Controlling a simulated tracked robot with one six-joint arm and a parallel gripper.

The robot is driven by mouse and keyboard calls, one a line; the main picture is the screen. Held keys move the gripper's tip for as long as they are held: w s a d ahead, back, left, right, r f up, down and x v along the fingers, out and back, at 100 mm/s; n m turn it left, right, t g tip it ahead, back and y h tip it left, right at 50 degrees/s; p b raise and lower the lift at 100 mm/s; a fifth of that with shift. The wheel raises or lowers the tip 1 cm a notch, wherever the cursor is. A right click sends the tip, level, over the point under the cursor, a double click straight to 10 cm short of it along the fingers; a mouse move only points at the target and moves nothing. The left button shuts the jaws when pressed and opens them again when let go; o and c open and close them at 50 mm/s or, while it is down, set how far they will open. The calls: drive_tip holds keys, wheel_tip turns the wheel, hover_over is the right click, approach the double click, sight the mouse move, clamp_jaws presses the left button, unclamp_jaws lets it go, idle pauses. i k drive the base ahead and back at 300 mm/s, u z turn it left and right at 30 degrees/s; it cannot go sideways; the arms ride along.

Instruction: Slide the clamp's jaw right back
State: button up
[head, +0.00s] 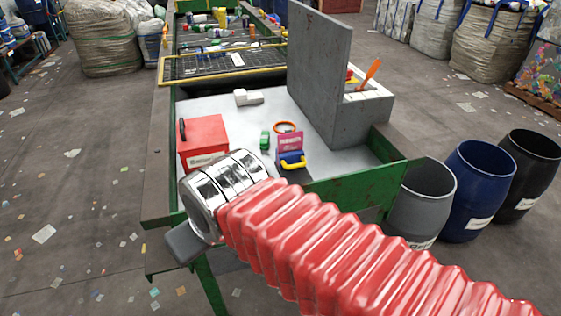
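A small blue block with a yellow handle (291,163) stands on the pale worktop, with an upright pink card (290,143) at its back. It looks like the clamp, but its jaw is too small to make out, and I cannot tell whether it grips the card. My arm, in a red ribbed sleeve, reaches in from the lower right to a silver cuff. A dark grey part of my gripper (184,243) shows beyond the cuff, outside the worktop's front left corner and apart from the blue block. Its fingers are mostly hidden.
A red box (203,141), a white block (248,97), a green piece (265,140) and an orange ring (286,127) lie on the worktop. A green rail (350,187) edges the front; barrels (475,190) stand right.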

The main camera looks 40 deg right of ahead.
sight(292, 160)
drive_tip(key=u, duration=1.1)
drive_tip(key=k, duration=0.5)
drive_tip(key=z, duration=1.45)
drive_tip(key=i, duration=1)
